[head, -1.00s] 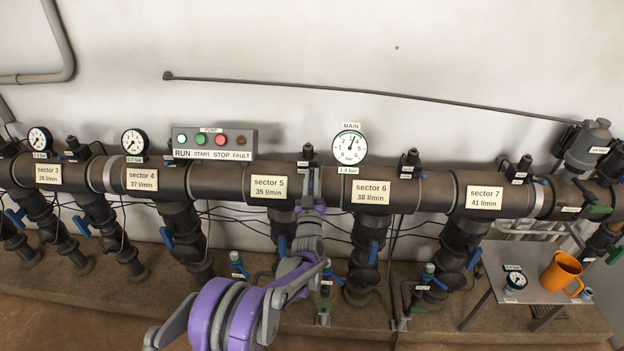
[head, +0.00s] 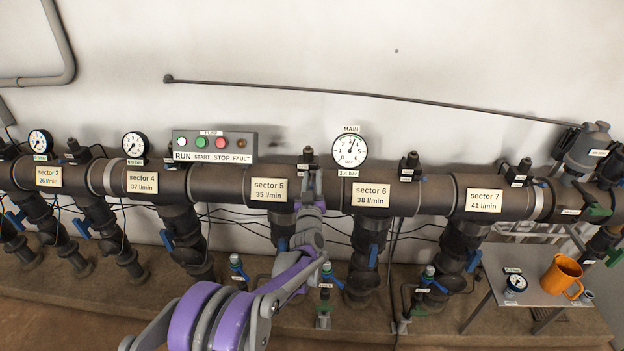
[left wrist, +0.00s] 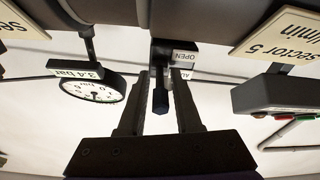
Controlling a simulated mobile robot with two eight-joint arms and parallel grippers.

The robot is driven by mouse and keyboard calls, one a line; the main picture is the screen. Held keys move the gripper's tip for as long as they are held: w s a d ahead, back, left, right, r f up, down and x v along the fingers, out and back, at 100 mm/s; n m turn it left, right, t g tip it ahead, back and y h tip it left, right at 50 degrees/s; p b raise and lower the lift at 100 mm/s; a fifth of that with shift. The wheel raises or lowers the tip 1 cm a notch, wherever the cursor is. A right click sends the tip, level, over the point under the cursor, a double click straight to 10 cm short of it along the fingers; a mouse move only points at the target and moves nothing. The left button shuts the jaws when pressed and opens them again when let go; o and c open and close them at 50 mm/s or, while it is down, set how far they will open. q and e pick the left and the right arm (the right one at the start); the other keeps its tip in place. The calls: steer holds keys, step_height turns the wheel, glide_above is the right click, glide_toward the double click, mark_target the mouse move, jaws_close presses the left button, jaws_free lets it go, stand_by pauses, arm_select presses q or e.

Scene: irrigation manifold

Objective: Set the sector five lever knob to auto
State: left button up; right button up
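The sector five valve head (head: 308,157) is a small dark block on top of the pipe, behind the sector 5 plate (head: 269,190). In the left wrist view, which is upside down, its dark lever knob (left wrist: 160,98) sticks out between my fingers. Labels (left wrist: 184,57) reading OPEN and, partly hidden, AU… are beside it. My left gripper (head: 311,180) is in front of the pipe just below the valve head. In the left wrist view the left gripper (left wrist: 160,82) is open, one finger on each side of the knob, with visible gaps. My right gripper is not in view.
The main gauge (head: 349,150) stands right of the valve head, and the pump button box (head: 215,145) stands to the left. The sector 6 valve head (head: 409,165) is further right.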

arm_select(q)
steer(key=shift+o, duration=1)
steer(key=s+f+b, duration=0.1)
steer(key=s, duration=0.9)
steer(key=shift+s+d+f, duration=0.15)
steer(key=shift+s+f, duration=0.15)
steer(key=shift+s, duration=0.05)
steer(key=shift+c, duration=0.3)
